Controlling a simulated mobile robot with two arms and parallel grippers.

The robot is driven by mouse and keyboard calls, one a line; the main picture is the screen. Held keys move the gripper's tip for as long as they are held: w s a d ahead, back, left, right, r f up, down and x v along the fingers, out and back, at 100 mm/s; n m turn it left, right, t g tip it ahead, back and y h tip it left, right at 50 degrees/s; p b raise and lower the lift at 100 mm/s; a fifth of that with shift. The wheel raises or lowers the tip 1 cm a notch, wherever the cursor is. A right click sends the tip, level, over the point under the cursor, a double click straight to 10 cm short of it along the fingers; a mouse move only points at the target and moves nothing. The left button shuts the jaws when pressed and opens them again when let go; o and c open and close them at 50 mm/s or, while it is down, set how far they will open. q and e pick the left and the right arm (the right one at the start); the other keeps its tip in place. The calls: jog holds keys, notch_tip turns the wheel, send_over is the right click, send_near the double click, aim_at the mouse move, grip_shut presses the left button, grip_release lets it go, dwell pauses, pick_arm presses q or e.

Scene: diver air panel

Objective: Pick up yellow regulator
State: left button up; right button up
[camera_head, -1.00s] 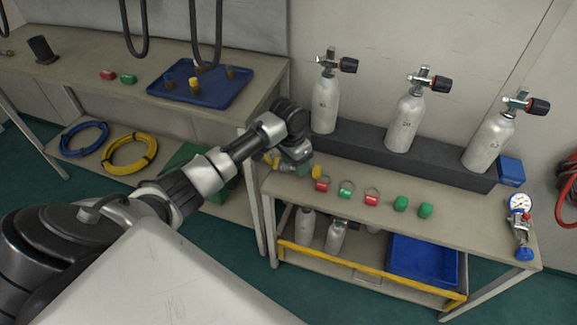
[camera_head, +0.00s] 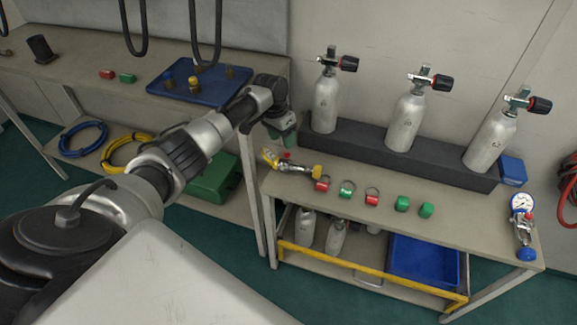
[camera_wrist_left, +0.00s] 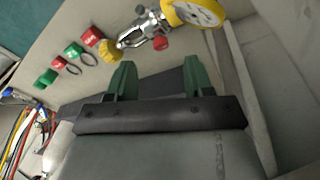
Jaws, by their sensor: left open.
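The yellow regulator (camera_head: 292,167) lies on the left end of the right-hand bench top. It has a yellow gauge, a silver body with a red part, and a yellow knob. My left gripper (camera_head: 283,138) is above and just behind it, apart from it. In the left wrist view the regulator (camera_wrist_left: 150,29) lies beyond the green fingertips of my gripper (camera_wrist_left: 153,72), which are spread with nothing between them. My right gripper is not in view.
Red and green tags (camera_head: 346,189) and green caps (camera_head: 402,204) lie right of the regulator. A blue regulator (camera_head: 523,225) is at the far right. Silver cylinders (camera_head: 404,122) stand in a dark rack (camera_head: 345,145) behind. A blue tray (camera_head: 160,91) is on the left bench.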

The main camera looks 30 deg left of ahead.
aim_at(286, 153)
pick_arm(q)
jog(key=f, duration=0.3)
jog(key=d+f+b, duration=0.1)
jog(key=f, duration=0.1)
jog(key=shift+w+f, duration=0.2)
jog(key=shift+f, duration=0.1)
jog(key=shift+r, duration=0.15)
grip_shut()
